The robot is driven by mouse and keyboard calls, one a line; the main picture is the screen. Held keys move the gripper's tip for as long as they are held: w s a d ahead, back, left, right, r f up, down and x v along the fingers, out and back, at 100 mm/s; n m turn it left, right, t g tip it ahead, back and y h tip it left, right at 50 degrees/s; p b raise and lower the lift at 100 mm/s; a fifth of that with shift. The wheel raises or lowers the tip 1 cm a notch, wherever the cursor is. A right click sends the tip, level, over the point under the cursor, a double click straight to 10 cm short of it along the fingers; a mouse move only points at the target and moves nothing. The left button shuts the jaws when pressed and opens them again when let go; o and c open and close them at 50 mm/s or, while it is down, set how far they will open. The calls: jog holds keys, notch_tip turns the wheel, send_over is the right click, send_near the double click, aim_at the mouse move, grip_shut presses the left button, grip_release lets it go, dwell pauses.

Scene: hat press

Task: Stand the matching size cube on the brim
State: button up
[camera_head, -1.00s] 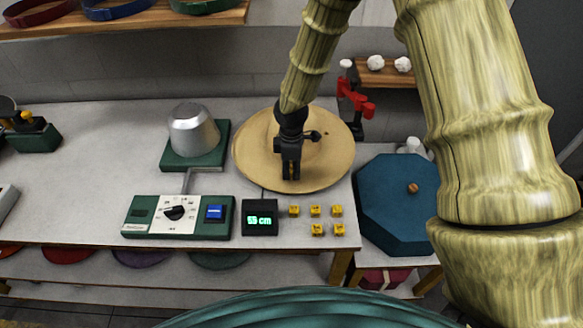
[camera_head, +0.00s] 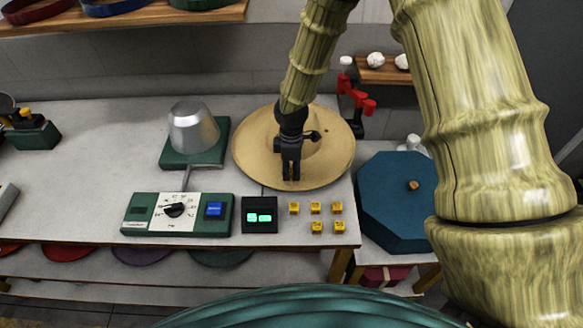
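The tan hat (camera_head: 250,160) lies on the bench with its wide brim spread flat. My gripper (camera_head: 291,178) points down over the near part of the hat, hiding some of the crown and brim. A narrow gap shows between its dark fingers, but I cannot tell whether they hold anything or touch the brim. Several small yellow cubes stand in two rows in front of the hat, such as the back-left one (camera_head: 293,208) and the front-right one (camera_head: 339,228). Their markings are too small to read. The black display (camera_head: 259,230) left of them shows green lit characters that I cannot read.
Left of the hat stands a metal dome on a green base (camera_head: 193,158). In front is a green control box (camera_head: 132,228) with a dial and blue button. A blue octagonal box (camera_head: 395,215) and a red-handled clamp (camera_head: 358,100) are at right.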

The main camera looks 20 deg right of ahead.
jog(key=shift+o, duration=1)
jog(key=shift+r, duration=0.1)
